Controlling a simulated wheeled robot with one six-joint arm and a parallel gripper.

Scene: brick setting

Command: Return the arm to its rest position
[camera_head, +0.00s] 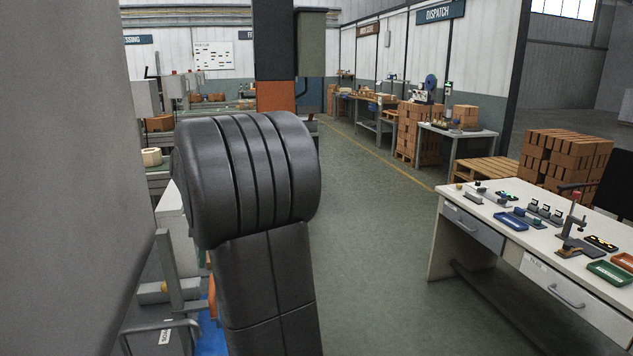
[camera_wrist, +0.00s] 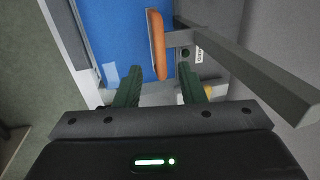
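My gripper (camera_wrist: 158,88) shows in the wrist view. Its two dark green fingers stand well apart with nothing between their tips, so it is open. Beyond the fingertips are a blue panel (camera_wrist: 115,35) and an orange bar-like piece (camera_wrist: 157,45), with a gap between them and the fingers as far as I can tell. In the head view my dark arm link fills the middle and left, and the gripper itself does not show there.
A grey metal frame (camera_wrist: 250,65) crosses close to the gripper on the right. In the head view a white workbench (camera_head: 480,225) with trays and small parts stands at right. The green floor (camera_head: 375,230) between is clear.

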